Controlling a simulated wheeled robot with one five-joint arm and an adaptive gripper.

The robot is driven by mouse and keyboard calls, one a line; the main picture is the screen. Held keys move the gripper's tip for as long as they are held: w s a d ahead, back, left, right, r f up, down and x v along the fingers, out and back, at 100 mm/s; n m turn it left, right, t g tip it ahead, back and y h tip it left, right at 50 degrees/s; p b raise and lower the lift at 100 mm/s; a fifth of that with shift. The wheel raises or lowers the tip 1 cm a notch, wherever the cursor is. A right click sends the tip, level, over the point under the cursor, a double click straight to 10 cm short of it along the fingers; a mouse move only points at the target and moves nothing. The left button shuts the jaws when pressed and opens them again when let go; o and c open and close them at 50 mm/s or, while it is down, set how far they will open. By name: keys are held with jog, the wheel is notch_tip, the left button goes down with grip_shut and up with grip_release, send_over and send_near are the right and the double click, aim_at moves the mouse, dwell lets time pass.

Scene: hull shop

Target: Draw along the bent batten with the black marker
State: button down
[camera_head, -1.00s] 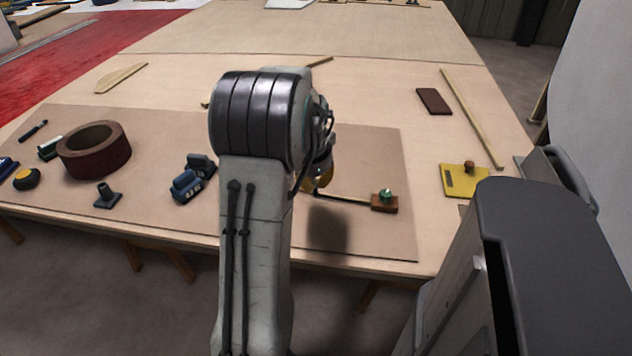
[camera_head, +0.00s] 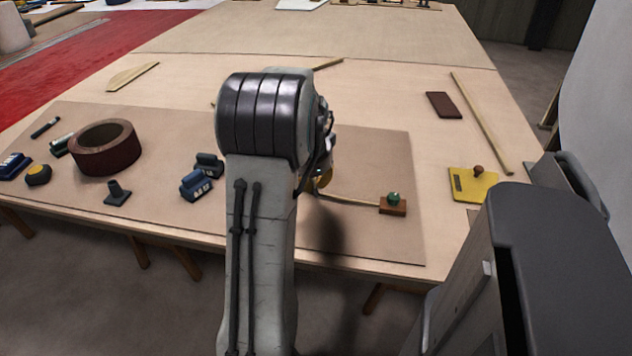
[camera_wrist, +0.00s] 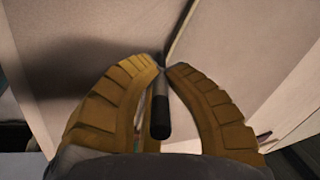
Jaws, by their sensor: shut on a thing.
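My gripper (camera_wrist: 163,72) has yellow ribbed fingers shut on the black marker (camera_wrist: 160,115), which shows between them in the wrist view. The marker's tip end is close to the thin batten (camera_wrist: 182,28); I cannot tell whether it touches the batten or the board. In the head view the batten (camera_head: 350,200) runs from behind my arm to a brown block with a green knob (camera_head: 393,204). My arm hides most of the gripper, the marker and the left part of the batten there. I cannot make out a drawn line.
The brown board (camera_head: 375,240) lies on a pale table. Left of my arm are blue blocks (camera_head: 197,185), a tape roll (camera_head: 105,148) and a dark stamp-like piece (camera_head: 117,193). A yellow plate (camera_head: 475,192), a dark red block (camera_head: 443,105) and a wooden strip (camera_head: 480,120) lie right.

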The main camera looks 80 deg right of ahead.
jog(key=shift+w, duration=0.2)
jog(key=shift+w, duration=0.35)
jog(key=shift+w, duration=0.4)
jog(key=shift+w+d, duration=0.1)
jog(key=shift+w, duration=0.35)
jog(key=shift+w+p, duration=0.35)
jog(key=shift+w, duration=0.5)
jog(key=shift+w+d, duration=0.1)
jog(key=shift+w, duration=0.3)
jog(key=shift+w, duration=0.2)
jog(key=shift+w+d, duration=0.1)
jog(key=shift+w, duration=0.4)
jog(key=shift+w+t+p, duration=0.3)
jog(key=shift+w, duration=0.05)
